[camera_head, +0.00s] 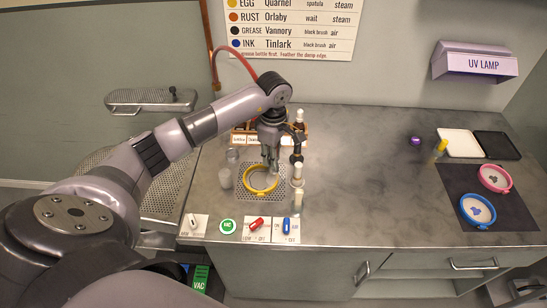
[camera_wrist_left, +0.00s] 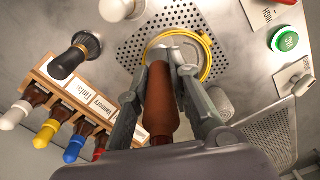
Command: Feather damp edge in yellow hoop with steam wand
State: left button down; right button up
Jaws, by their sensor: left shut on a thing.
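The yellow hoop (camera_head: 262,193) lies on a perforated plate (camera_head: 244,193) set in the counter, and shows in the wrist view (camera_wrist_left: 209,62) partly behind my fingers. My left gripper (camera_head: 270,166) points down over it. It is shut on a copper-brown tapered body (camera_wrist_left: 160,98), which looks like the steam wand; a red hose (camera_head: 238,51) arcs from the copper pipe toward my arm. The wand's tip lies over the hoop in the wrist view; whether it touches is unclear. A pale cloth fills the hoop; the damp edge cannot be made out. My right gripper is not in view.
A wooden rack (camera_wrist_left: 50,80) of capped bottles stands behind the plate. A black-topped tool (camera_wrist_left: 72,57) and pale upright items (camera_head: 298,172) stand close by. Switches and a green button (camera_head: 227,226) line the front. Pink (camera_head: 495,178) and blue (camera_head: 477,211) hoops lie right. The middle counter is clear.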

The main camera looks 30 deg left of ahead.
pick_arm(q)
jog(key=shift+w+a+b, duration=0.65)
jog(key=shift+w+a, duration=0.05)
jog(key=shift+a, duration=0.15)
jog(key=shift+a, duration=0.15)
jog(key=shift+w+a+b, duration=0.1)
jog(key=shift+a+b, duration=0.4)
jog(key=shift+a, duration=0.6)
jog(key=shift+a, duration=0.1)
jog(key=shift+s+a, duration=0.7)
jog(key=shift+a, duration=0.25)
jog(key=shift+s, duration=0.1)
